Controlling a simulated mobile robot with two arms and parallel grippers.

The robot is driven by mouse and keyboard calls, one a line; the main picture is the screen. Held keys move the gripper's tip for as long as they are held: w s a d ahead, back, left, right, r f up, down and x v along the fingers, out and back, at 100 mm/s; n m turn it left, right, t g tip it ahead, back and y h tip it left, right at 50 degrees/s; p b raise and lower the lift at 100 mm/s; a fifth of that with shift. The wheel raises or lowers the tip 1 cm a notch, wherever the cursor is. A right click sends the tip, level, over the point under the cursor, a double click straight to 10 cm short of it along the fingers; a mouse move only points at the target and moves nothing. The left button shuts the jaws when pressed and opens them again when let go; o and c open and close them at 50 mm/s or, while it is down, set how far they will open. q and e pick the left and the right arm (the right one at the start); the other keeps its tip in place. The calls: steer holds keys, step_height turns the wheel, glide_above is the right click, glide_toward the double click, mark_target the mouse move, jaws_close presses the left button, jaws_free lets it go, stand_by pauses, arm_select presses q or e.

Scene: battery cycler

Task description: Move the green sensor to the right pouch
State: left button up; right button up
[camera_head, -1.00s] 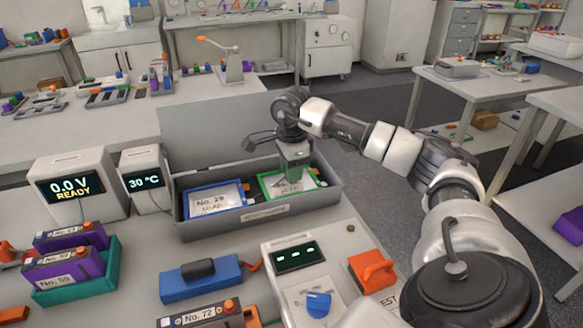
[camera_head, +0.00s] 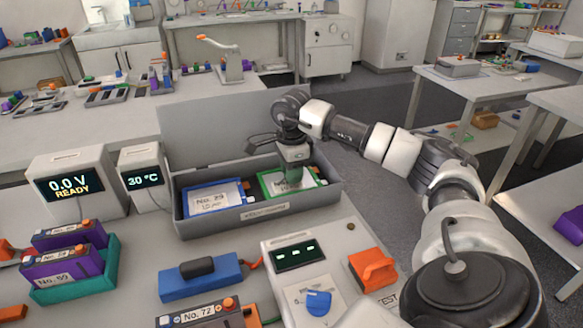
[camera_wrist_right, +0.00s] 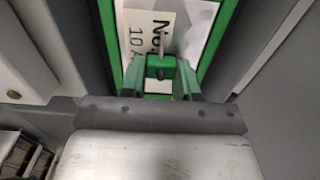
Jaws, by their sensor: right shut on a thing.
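My right gripper (camera_head: 293,182) is over the right pouch (camera_head: 268,190), a white-labelled pouch with a green border in the grey box. In the right wrist view, the gripper (camera_wrist_right: 164,78) is shut on the green sensor (camera_wrist_right: 160,68), a small green clip-like piece. The sensor is over the pouch's white label (camera_wrist_right: 150,32), near the green border. I cannot tell whether it touches the pouch. In the head view the gripper mostly hides the sensor. My left gripper is not in view.
The grey box (camera_head: 262,212) also holds a blue-bordered pouch (camera_head: 214,196) on the left; its raised lid (camera_head: 215,130) stands behind. A temperature display (camera_head: 143,181) is to its left. A blue block (camera_head: 201,277) and a control unit (camera_head: 298,254) stand in front.

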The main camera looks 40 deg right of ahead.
steer(key=shift+f, duration=0.1)
steer(key=o, duration=1.1)
steer(key=shift+c, duration=0.2)
step_height(320, 180, up, 11)
steer(key=shift+f, duration=0.1)
